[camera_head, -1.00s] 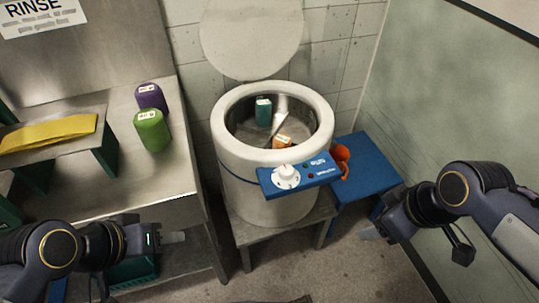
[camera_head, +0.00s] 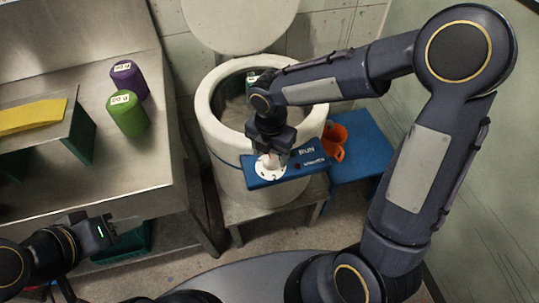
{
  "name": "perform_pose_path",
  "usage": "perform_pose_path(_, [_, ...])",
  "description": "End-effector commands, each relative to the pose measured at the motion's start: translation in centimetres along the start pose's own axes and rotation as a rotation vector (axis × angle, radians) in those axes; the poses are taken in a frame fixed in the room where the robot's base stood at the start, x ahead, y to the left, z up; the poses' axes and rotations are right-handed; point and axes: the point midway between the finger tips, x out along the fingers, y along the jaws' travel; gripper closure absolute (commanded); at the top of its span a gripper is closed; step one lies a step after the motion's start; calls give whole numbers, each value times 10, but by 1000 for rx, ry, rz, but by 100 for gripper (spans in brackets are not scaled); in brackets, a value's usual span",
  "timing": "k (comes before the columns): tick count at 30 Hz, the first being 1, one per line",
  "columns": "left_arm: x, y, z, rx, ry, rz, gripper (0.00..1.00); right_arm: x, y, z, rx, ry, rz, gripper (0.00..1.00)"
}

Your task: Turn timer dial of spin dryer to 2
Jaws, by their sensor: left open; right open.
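The spin dryer (camera_head: 225,160) is a white round tub with its lid (camera_head: 240,22) raised behind it. A blue control panel (camera_head: 310,166) is on its front. The white timer dial (camera_head: 262,170) sits on the left part of the panel, partly covered by my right gripper. My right gripper (camera_head: 271,158) points down with its open fingers at the dial; whether they touch it I cannot tell. The dial's numbers are too small to read. My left gripper (camera_head: 125,226) is open and empty at the lower left, away from the dryer.
An orange cup (camera_head: 334,140) stands on a blue stool (camera_head: 365,160) right of the dryer.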

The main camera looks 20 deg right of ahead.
Motion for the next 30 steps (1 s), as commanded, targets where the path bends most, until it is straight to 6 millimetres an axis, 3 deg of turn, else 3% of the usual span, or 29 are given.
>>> perform_pose_path(6, [1, -1, 1, 0, 0, 0, 59, 21, 0, 0, 2, 0, -1, 39])
perform_pose_path(15, [1, -1, 1, 0, 0, 0, 59, 23, 0, 0, 3, -1, 0, 40])
perform_pose_path(25, [1, -1, 1, 0, 0, 0, 59, 23, 0, 0, 3, 0, 0, 83])
perform_pose_path(30, [2, -1, 1, 0, 0, 0, 59, 23, 0, 0, 11, 0, 0, 83])
